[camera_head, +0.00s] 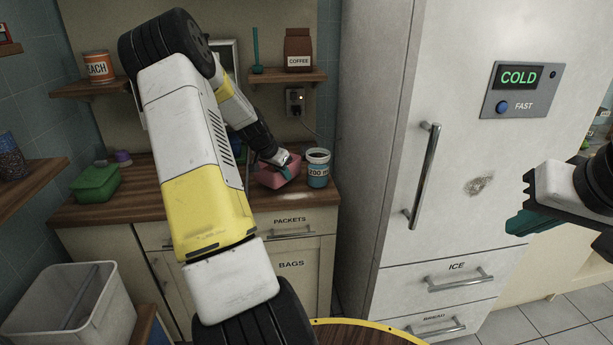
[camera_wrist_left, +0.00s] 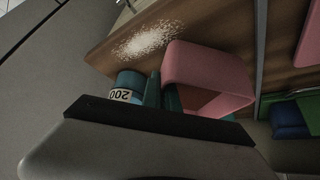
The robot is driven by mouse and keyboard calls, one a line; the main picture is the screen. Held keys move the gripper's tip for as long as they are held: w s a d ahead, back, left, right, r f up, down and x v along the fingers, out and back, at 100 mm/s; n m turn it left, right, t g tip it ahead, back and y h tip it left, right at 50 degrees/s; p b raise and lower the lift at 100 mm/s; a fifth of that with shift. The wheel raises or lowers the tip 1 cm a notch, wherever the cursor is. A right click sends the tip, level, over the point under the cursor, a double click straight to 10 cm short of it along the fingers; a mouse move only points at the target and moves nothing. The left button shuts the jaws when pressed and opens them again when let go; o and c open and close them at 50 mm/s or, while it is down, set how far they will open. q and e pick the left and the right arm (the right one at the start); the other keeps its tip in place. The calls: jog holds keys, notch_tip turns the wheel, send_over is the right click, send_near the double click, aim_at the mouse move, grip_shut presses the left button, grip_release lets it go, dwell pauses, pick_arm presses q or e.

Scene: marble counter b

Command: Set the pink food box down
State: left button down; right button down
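The pink food box (camera_head: 270,179) is at the counter's right part, beside the blue 200 tub (camera_head: 318,174). My left gripper (camera_head: 285,170) reaches down to its rim. In the left wrist view the pink box (camera_wrist_left: 208,65) shows its open side, and the teal fingers (camera_wrist_left: 162,93) are close together at its wall, seemingly pinching it. I cannot tell whether its base touches the wood or is slightly above it. My right gripper (camera_head: 522,222) is at the right edge, away from the counter; its finger gap is not clear.
A green container (camera_head: 97,184) stands at the left of the wooden counter (camera_head: 130,196). White powder lies near the counter's front, and it shows in the left wrist view (camera_wrist_left: 148,39). The fridge (camera_head: 385,150) stands right of the counter. A bin (camera_head: 105,318) is at lower left.

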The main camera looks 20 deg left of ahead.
aim_at(286, 183)
pick_arm(q)
jog(key=shift+f, duration=1.55)
jog(key=shift+f, duration=0.1)
jog(key=c, duration=1.6)
grip_release()
jog(key=shift+s+f, duration=0.1)
jog(key=shift+c, duration=0.2)
